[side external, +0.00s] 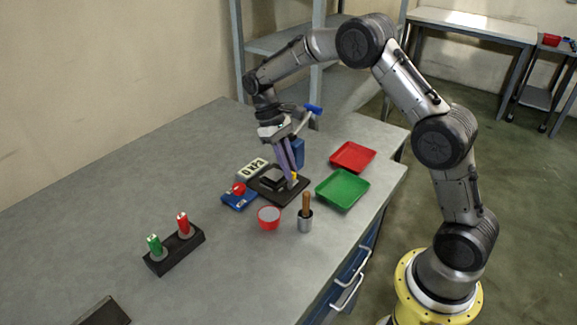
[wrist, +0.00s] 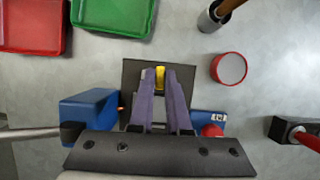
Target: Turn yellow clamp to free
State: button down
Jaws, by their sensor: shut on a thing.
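The yellow clamp (side external: 294,177) is a small yellow piece on the black base plate (side external: 266,196) in the side view. In the wrist view the yellow clamp (wrist: 160,76) shows between my fingertips, at the far edge of the black plate (wrist: 131,76). My gripper (side external: 291,180) has purple fingers that point down onto the plate. In the wrist view my gripper (wrist: 160,80) is shut on the yellow clamp, one finger on each side. The fingers hide part of the clamp, and its exact turn angle cannot be told.
A red tray (side external: 352,156) and a green tray (side external: 342,189) lie to the right. A blue box (wrist: 88,108) sits beside the fingers.

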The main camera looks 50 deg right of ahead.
dwell(0.4)
jog(key=c, duration=0.9)
grip_release()
jog(key=shift+r, duration=0.1)
jog(key=shift+v, duration=6.85)
